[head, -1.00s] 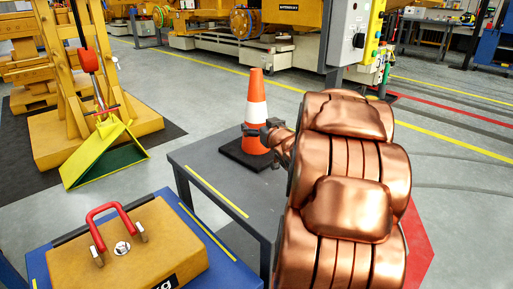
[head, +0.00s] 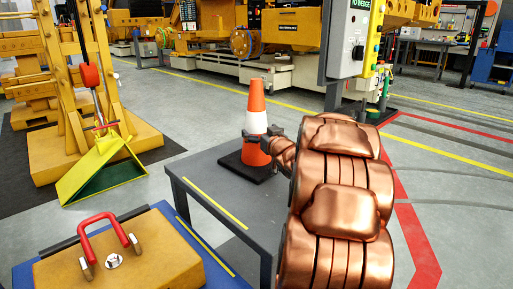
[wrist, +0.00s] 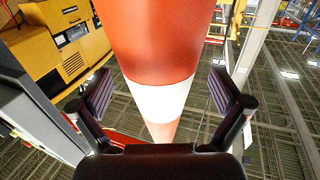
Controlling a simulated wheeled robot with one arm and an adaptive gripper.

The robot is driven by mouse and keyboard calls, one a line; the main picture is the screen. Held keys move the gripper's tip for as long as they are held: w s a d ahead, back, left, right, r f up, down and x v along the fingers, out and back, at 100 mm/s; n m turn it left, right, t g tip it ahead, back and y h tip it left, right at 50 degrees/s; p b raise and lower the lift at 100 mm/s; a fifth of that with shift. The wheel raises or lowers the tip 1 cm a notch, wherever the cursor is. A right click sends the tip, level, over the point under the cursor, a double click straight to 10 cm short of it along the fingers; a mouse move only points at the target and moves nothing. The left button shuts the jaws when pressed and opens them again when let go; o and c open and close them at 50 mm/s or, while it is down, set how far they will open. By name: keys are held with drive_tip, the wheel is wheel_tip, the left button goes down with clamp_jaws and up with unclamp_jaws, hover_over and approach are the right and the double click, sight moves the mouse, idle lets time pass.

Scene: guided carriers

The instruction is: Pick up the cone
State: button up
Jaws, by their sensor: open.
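The orange and white cone (head: 257,99) stands upright on its dark square base (head: 247,167) at the far end of a grey table. My gripper (head: 262,137) is at the cone's lower half, with a dark finger showing on its left side. In the wrist view the cone (wrist: 158,45) runs between the two spread fingers of my gripper (wrist: 163,98). Gaps show between the cone and both fingers. My copper arm hides part of the table and the gripper's right side in the head view.
The grey table (head: 205,185) has a yellow edge stripe. A blue table with a tan case (head: 120,262) stands at lower left. A yellow-green wedge (head: 100,172) lies by a yellow frame. A control box (head: 350,45) on a post stands behind my arm.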

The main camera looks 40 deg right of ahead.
drive_tip(key=shift+b+x, duration=0.4)
drive_tip(key=shift+x, duration=1.05)
drive_tip(key=c, duration=1.7)
